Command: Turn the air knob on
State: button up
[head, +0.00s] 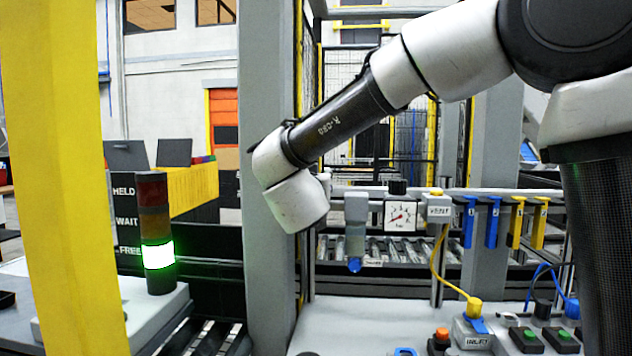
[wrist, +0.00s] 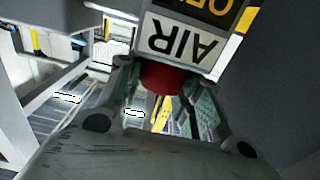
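The air knob (wrist: 165,78) is red and round, and it sits under an upside-down AIR label (wrist: 178,42) at the top of the wrist view. My gripper (wrist: 162,88) has one finger on each side of the knob. The fingers stand apart with the knob across the gap between them, and I cannot tell whether they touch it. How far the knob is turned does not show. In the head view my wrist hangs in front of the grey post, and neither the gripper's fingers nor the knob can be made out.
A grey post (head: 264,120) stands close beside my wrist. A stack light (head: 155,232) is lit green next to FREE. A pressure gauge (head: 400,216), a VENT block (head: 437,208) and blue and yellow tags hang on a rail. An INLET box (head: 474,336) stands on the bench at the lower right.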

jog(key=shift+c, duration=0.8)
jog(key=shift+n+y, duration=0.3)
jog(key=shift+y, duration=0.1)
jog(key=n+y, duration=0.1)
jog(key=y, duration=0.1)
jog(key=n+y, duration=0.1)
jog(key=y, duration=0.1)
jog(key=shift+d+n, duration=0.15)
jog(key=shift+n, duration=0.15)
jog(key=n+y, duration=0.2)
jog(key=y, duration=0.1)
jog(key=n+g+y, duration=0.1)
jog(key=n+y, duration=0.1)
jog(key=y, duration=0.1)
jog(key=shift+f, duration=0.15)
jog(key=n+g+y, duration=0.1)
jog(key=y, duration=0.1)
jog(key=shift+n+g+y, duration=0.3)
jog(key=shift+n, duration=0.1)
jog(key=shift+n+g+y, duration=0.6)
jog(key=shift+y, duration=0.2)
